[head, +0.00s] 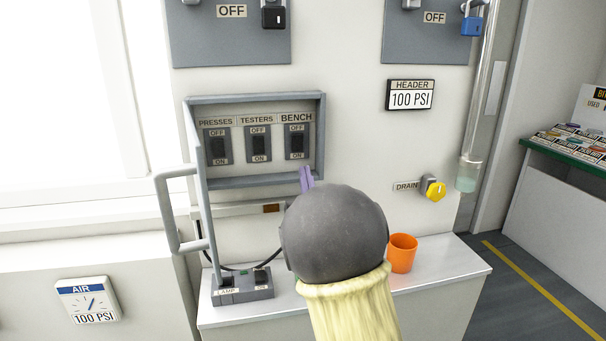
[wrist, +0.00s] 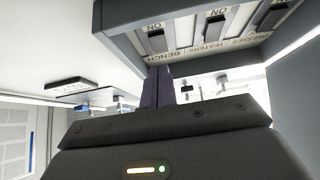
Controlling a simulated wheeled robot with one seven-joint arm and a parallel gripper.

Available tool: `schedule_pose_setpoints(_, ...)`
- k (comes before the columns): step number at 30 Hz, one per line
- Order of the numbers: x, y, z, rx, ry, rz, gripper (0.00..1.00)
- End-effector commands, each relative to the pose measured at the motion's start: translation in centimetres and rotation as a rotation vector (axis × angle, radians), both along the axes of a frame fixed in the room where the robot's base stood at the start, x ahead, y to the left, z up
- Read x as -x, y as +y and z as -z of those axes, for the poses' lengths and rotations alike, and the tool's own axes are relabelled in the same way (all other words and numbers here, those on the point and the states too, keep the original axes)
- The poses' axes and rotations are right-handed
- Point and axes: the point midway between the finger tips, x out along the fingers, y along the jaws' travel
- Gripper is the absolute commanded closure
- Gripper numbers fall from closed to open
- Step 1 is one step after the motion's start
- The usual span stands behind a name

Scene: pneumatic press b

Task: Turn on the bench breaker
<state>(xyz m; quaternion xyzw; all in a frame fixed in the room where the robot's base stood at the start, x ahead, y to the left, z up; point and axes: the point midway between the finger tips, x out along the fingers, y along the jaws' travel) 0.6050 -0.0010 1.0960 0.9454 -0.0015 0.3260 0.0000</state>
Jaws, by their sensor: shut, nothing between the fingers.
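The bench breaker (head: 297,143) is the rightmost of three dark switches in a grey wall box (head: 322,135), under the label BENCH, with OFF above and ON below. I cannot tell for sure which way its lever is set. It also shows in the wrist view (wrist: 156,42), which is turned over. My gripper (head: 306,180) has its purple fingers shut and empty, at the lower right edge of the box, below the bench breaker and apart from its lever. The fingers also show in the wrist view (wrist: 157,86). My rounded wrist hides part of the wall and shelf below.
The box's door frame with its handle (head: 160,210) stands open at left. The presses (head: 217,147) and testers (head: 258,145) breakers sit beside the bench one. A yellow drain knob (head: 435,190) is at right. An orange cup (head: 402,253) and a lamp switch block (head: 243,289) stand on the shelf.

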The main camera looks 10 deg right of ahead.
Motion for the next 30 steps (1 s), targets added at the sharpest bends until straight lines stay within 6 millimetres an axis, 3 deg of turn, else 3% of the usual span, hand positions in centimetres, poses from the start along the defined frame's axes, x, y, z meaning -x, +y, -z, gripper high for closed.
schedule_pose_setpoints(6, 2.7, 0.0, 3.8, 0.000, 0.004, 0.001, 1.00)
schedule_pose_setpoints(12, 4.5, -0.1, 5.9, 0.000, 0.002, 0.001, 1.00)
schedule_pose_setpoints(30, 4.9, 0.0, 6.2, 0.000, -0.001, 0.000, 1.00)
